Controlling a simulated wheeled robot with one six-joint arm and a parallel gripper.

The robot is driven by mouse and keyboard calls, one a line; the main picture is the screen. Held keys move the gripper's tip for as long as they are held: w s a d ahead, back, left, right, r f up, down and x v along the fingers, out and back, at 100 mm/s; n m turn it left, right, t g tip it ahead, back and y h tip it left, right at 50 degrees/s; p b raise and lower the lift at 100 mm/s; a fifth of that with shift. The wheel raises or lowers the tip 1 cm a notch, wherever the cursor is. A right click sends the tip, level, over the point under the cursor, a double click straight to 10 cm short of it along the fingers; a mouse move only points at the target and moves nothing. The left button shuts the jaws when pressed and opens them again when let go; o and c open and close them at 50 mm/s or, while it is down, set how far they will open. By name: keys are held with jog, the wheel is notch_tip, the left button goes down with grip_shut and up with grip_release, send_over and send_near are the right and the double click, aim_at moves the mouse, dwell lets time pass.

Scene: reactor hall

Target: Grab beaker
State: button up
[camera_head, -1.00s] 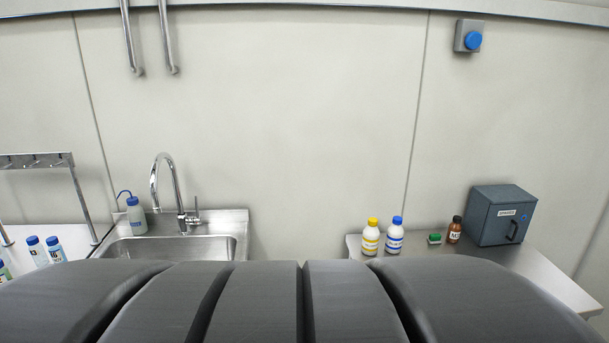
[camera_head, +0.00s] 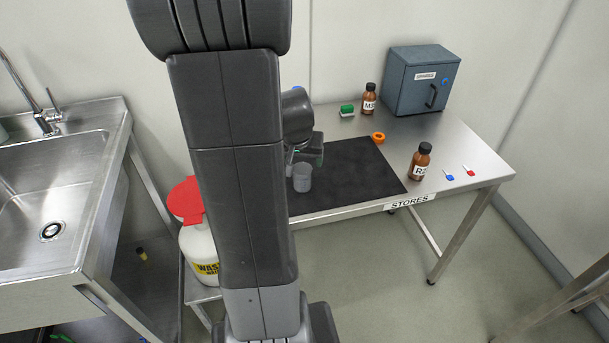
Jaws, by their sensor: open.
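A small grey beaker (camera_head: 302,178) stands upright on the black mat (camera_head: 352,172) near its front left part, on the steel table. My gripper (camera_head: 306,154) is open just above and behind the beaker in the picture, partly hidden by my own arm. I cannot tell whether the fingers touch the beaker. My arm hides the left part of the mat and table.
A brown bottle (camera_head: 419,163) stands right of the mat, with an orange ring (camera_head: 378,137) behind it. Another brown bottle (camera_head: 369,99), a green-topped item (camera_head: 347,111) and a grey cabinet (camera_head: 420,80) stand at the back. A white waste container (camera_head: 200,250) with red lid and a sink (camera_head: 60,190) are left.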

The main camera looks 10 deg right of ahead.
aim_at(303, 176)
jog(key=x, duration=0.6)
jog(key=shift+w+f+b, duration=0.1)
jog(key=shift+f+b, duration=0.05)
jog(key=shift+b, duration=0.15)
jog(key=shift+b+x, duration=0.55)
jog(key=shift+x, duration=2.1)
jog(key=shift+a, duration=0.15)
jog(key=c, duration=1.1)
